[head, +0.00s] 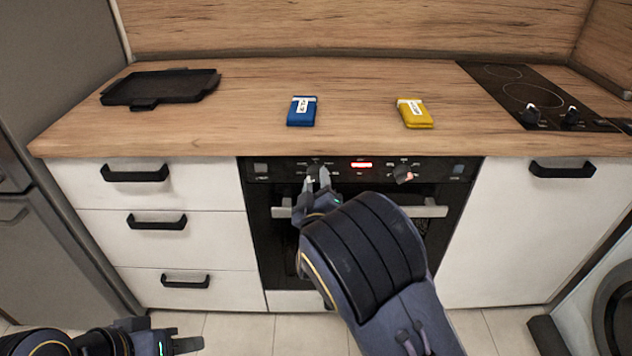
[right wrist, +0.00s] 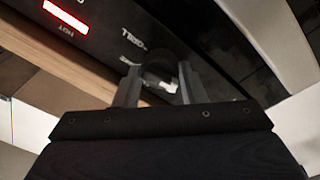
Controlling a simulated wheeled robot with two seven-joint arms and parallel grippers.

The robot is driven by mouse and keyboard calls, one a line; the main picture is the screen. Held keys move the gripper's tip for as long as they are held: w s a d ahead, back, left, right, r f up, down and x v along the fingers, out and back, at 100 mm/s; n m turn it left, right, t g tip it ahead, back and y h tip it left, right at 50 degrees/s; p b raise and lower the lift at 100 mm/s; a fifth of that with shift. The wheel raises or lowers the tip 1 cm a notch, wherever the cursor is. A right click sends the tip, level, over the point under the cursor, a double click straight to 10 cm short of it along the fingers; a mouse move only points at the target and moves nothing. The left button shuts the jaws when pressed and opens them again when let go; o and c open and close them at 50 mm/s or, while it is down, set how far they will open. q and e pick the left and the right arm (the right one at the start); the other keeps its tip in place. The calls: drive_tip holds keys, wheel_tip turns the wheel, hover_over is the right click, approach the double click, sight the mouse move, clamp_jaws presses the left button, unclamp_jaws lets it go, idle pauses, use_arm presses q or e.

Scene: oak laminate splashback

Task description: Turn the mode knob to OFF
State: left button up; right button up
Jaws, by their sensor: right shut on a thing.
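The oven's control panel (head: 262,170) has two knobs. The left knob (head: 313,171) is at my right gripper (head: 317,182), whose fingers are shut on it from the front. Printing beside it in the right wrist view looks like GRILL, upside down. There the knob (right wrist: 182,72) is a dark round shape by the fingers of the right gripper (right wrist: 158,88); its pointer is hard to make out. The right knob (head: 403,174) is free and has a reddish tint. My left gripper (head: 187,338) is open and empty at the bottom left, low over the floor.
A lit red display (head: 361,165) sits between the knobs. The oven door handle (head: 425,211) runs just below my right gripper. The counter (head: 230,110) above holds a black tray (head: 155,88), a blue packet (head: 302,112), a yellow packet (head: 415,114) and a hob (head: 505,92).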

idle(0.5)
drive_tip(key=o, duration=1)
drive_tip(key=s, duration=0.7)
drive_tip(key=shift+s+f, duration=0.4)
drive_tip(key=shift+d, duration=0.1)
